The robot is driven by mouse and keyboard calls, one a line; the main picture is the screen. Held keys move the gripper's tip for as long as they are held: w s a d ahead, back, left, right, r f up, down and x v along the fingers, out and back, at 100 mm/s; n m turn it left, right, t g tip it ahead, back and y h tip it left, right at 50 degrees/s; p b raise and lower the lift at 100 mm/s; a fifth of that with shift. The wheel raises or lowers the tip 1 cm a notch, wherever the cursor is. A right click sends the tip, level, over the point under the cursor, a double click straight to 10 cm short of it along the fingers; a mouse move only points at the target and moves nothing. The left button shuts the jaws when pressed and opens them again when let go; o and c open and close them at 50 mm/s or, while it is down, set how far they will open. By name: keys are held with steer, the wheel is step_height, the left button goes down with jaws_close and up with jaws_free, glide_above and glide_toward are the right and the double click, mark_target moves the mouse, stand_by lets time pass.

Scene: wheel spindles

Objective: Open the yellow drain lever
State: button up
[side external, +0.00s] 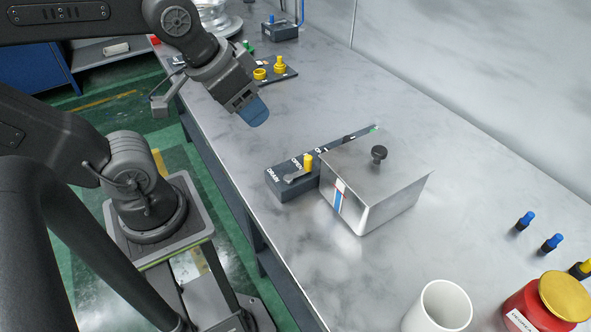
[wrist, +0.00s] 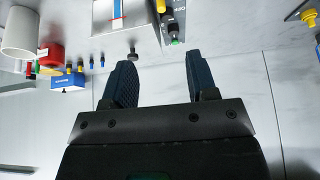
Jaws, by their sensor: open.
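The yellow drain lever (side external: 308,162) has an upright yellow knob on a flat metal arm. It sits at the near end of a dark labelled panel (side external: 290,190) lettered DRAIN and OPEN. In the side view my gripper (side external: 254,112) is above the bench, back and left of the lever, apart from it. In the wrist view my gripper (wrist: 163,76) has its two blue fingers spread with nothing between them. That view also shows part of the panel (wrist: 178,18) and a yellow knob (wrist: 161,6) at the top edge; I cannot tell whether it is the drain lever.
A metal box (side external: 370,175) with a black knob (side external: 379,153) stands right against the panel and hides part of it. A white cup (side external: 440,308), a red can (side external: 540,305) and blue-topped pegs (side external: 526,221) are at the front right.

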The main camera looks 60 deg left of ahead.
steer(key=shift+w, duration=0.4)
steer(key=shift+c, duration=0.6)
steer(key=m+g, duration=0.6)
steer(key=m, duration=0.3)
glide_above(308, 157)
step_height(308, 157, down, 4)
step_height(308, 157, down, 14)
steer(key=shift+f, duration=0.1)
steer(key=shift+c, duration=0.4)
jaws_close()
